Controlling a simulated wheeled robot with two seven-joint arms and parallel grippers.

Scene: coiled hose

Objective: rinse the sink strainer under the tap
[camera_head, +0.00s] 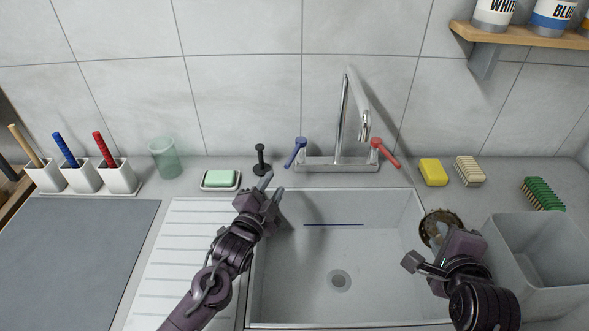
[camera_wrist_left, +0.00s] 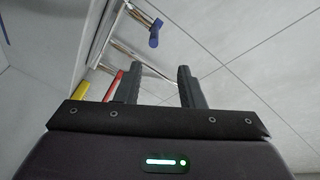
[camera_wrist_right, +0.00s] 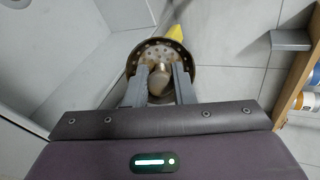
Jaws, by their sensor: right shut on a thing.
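The sink strainer (camera_head: 436,222) is a round, brownish perforated basket at the sink's right rim. My right gripper (camera_wrist_right: 160,76) is shut on its central knob, and the basket (camera_wrist_right: 186,67) shows around the fingertips in the right wrist view. The chrome tap (camera_head: 362,112) stands behind the sink (camera_head: 300,280), with a blue lever (camera_head: 295,152) on the left and a red lever (camera_head: 384,152) on the right. No water shows under the spout. My left gripper (camera_head: 272,184) is open and empty near the sink's back left corner, left of the blue lever.
A grey bin (camera_head: 545,260) stands right of the sink, close to my right arm. A black plunger-like stopper (camera_head: 261,160) and green soap (camera_head: 220,179) sit near my left gripper. A yellow sponge (camera_head: 433,172) and brushes lie back right. The basin's middle is clear.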

